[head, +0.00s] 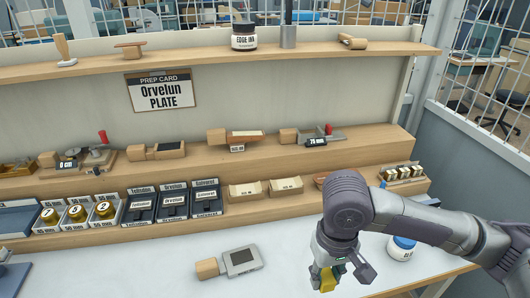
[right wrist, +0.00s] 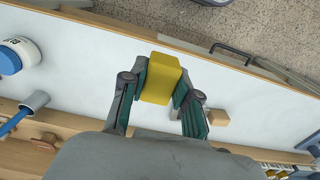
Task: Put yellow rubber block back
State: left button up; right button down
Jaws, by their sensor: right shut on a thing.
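My right gripper (head: 327,277) is shut on the yellow rubber block (head: 328,280) above the white table top, near its front. In the right wrist view the yellow block (right wrist: 160,79) sits between the two fingers of the gripper (right wrist: 159,88). I cannot tell how high it is above the table. My left gripper is not in view.
A wooden-handled tool with a grey plate (head: 240,262) lies on the table left of my right gripper. A blue-lidded jar (head: 402,247) stands to the right. Stepped wooden shelves (head: 260,200) behind hold labelled trays, tins, blocks and tools. The table's left middle is clear.

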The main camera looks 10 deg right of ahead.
jog(key=w+d+f+b, duration=0.1)
jog(key=w+d+f, duration=0.2)
jog(key=d, duration=0.3)
jog(key=w+d+f+b, duration=0.2)
jog(key=w+d, duration=0.1)
jog(key=d, duration=0.4)
jog(key=w+a+f, duration=0.2)
jog(key=w, duration=0.1)
jog(key=w+a+f+p, duration=0.1)
jog(key=w+a+f, duration=0.1)
jog(key=w, duration=0.1)
jog(key=w+a+f, duration=0.2)
jog(key=w+f, duration=0.1)
jog(key=shift+w+a, duration=0.15)
jog(key=shift+a, duration=0.05)
jog(key=shift+f+p, duration=0.5)
jog(key=shift+f, duration=1.55)
jog(key=c, duration=0.9)
grip_release()
jog(key=shift+f, duration=0.1)
jog(key=shift+o, duration=0.2)
